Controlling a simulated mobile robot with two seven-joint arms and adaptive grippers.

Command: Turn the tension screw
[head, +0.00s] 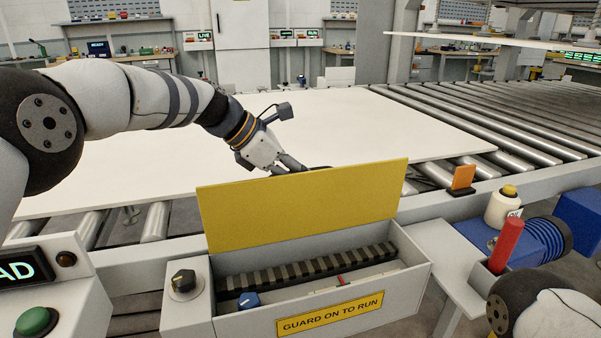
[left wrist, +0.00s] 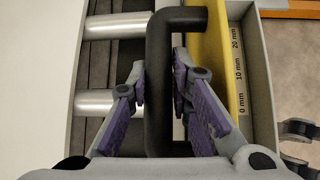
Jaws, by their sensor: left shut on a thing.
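The open-topped grey box (head: 412,287) holds a dark ribbed belt (head: 300,270). A blue knob (head: 248,300), possibly the tension screw, sits at its front left, with a red pointer (head: 341,281) to the right. The yellow guard panel (head: 300,212) stands raised and tilted at the back of the box. My left gripper (head: 295,166) is behind the guard's top edge. In the left wrist view its purple-padded fingers (left wrist: 160,95) are shut on a black bar handle (left wrist: 182,20) beside the yellow panel (left wrist: 207,60).
A black knob (head: 183,282) sits left of the box, and a green button (head: 36,321) is farther left. A red cylinder (head: 506,244) and white bottle (head: 503,207) stand on the right. A large white sheet (head: 340,120) covers the rollers behind.

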